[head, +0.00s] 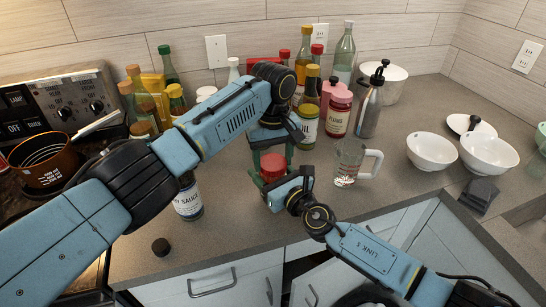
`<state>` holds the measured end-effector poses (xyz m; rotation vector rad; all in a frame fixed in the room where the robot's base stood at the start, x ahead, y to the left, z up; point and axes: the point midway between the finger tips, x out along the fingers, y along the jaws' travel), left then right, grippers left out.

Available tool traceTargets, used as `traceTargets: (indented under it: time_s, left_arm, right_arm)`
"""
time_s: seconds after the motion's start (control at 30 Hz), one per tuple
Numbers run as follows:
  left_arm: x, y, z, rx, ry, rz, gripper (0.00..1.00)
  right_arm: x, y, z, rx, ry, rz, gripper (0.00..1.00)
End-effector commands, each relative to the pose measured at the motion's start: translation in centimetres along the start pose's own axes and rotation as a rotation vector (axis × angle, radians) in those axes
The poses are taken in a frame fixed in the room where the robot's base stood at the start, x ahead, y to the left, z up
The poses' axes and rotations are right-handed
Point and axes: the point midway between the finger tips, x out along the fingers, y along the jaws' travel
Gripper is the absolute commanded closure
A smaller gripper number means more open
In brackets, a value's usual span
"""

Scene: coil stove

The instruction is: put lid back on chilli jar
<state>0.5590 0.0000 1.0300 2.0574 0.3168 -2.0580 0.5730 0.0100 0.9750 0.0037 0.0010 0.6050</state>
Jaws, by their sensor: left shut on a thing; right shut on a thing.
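The red lid (273,163) shows in the middle of the head view, under my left gripper (271,148), which points down and is shut on it. My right gripper (284,185) reaches in from the lower right and is shut on the chilli jar (267,196), just below the lid. Only a little of the jar's reddish body shows; my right gripper covers most of it. The lid is above the jar, close to it. I cannot tell whether the lid touches or sits on the rim.
A sauce bottle (188,202) stands left of the jar, and a small black cap (160,247) lies near the counter's front edge. A glass mug (347,163) stands to the right. Several bottles and jars crowd the back. White bowls (432,151) stand at right; the stove is at left.

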Motion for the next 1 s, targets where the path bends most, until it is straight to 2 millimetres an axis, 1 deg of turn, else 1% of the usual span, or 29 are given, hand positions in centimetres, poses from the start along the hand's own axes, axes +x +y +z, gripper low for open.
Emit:
traceTargets:
  time_s: [0.2,0.3,0.57,0.6,0.73,0.77,1.0]
  left_arm:
    - [0.01,0.02,0.02,0.203,-0.001,0.001,0.68]
    - [0.03,0.0,0.01,0.268,-0.001,0.0,0.68]
    - [0.02,-0.01,0.0,0.282,0.0,0.0,0.68]
    - [0.02,-0.01,0.0,0.282,0.0,0.0,0.4]
    - [0.02,-0.01,0.0,0.281,0.0,0.0,0.23]
    - [0.02,-0.01,0.0,0.281,0.0,0.0,0.19]
    - [0.01,-0.01,0.0,0.28,0.0,0.0,0.19]
  right_arm:
    - [-0.02,-0.02,-0.05,0.001,0.001,0.0,1.0]
    - [-0.02,-0.02,-0.06,0.001,0.001,0.0,1.0]
    - [-0.02,-0.02,-0.05,0.001,0.001,0.0,1.0]
    - [-0.02,-0.02,-0.05,0.001,0.001,0.0,1.0]
    - [-0.02,-0.03,-0.06,0.001,0.001,-0.001,1.0]
    - [-0.02,-0.03,-0.06,0.001,0.001,-0.001,1.0]
    - [-0.02,-0.02,-0.05,0.001,0.001,0.0,1.0]
